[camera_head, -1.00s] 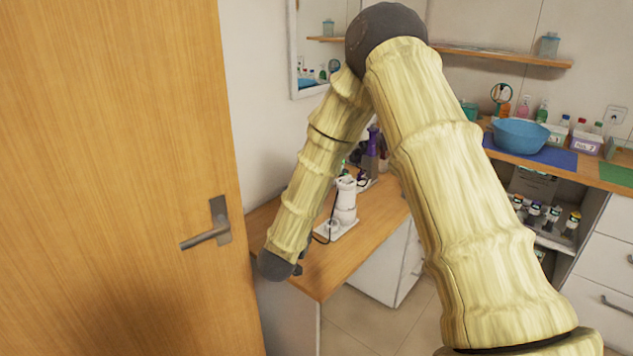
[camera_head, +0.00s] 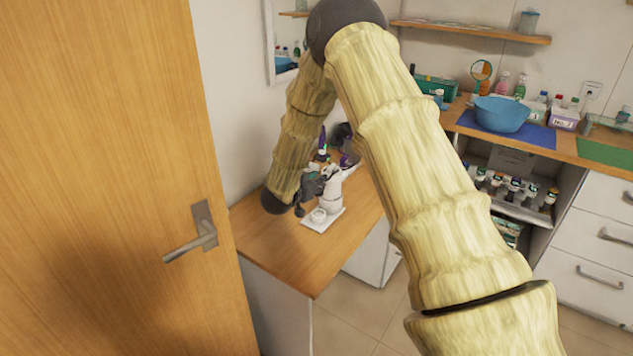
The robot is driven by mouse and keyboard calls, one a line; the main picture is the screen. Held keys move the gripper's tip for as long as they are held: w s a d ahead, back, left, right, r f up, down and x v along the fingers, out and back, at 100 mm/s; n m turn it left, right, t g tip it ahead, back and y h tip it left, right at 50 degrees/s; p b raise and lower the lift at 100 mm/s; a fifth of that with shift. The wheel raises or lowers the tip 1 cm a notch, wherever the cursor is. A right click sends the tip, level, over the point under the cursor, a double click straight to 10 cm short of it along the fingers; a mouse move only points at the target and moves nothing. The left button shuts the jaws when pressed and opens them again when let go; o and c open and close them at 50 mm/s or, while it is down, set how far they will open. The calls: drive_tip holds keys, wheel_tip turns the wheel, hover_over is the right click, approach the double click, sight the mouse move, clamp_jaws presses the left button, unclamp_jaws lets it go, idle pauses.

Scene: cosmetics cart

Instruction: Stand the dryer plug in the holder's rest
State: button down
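The white holder stands on the wooden counter, with a flat base (camera_head: 324,220) and an upright white body (camera_head: 333,190). A low round ring (camera_head: 318,214) sits at the front left of the base. My gripper (camera_head: 313,186), dark grey and small in view, is beside the upper left of the holder's body, above the ring. Its fingers overlap the holder in the picture, so I cannot tell if they touch it. I cannot make out the dryer plug, or whether the fingers are open or shut.
A wooden door (camera_head: 110,190) fills the left side. Purple and dark items (camera_head: 323,143) stand behind the holder by the wall. The front of the wooden counter (camera_head: 300,262) is clear. A blue bowl (camera_head: 501,114) stands on the far right counter.

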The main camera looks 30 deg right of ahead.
sight(316, 195)
drive_tip(key=shift+a, duration=0.1)
drive_tip(key=shift+m+g, duration=0.4)
drive_tip(key=shift+g, duration=0.2)
drive_tip(key=shift+f+b, duration=0.85)
drive_tip(key=shift+f, duration=2.05)
drive_tip(key=shift+p, duration=0.35)
drive_tip(key=shift+f+b, duration=0.85)
drive_tip(key=shift+f, duration=1)
drive_tip(key=c, duration=1.2)
unclamp_jaws()
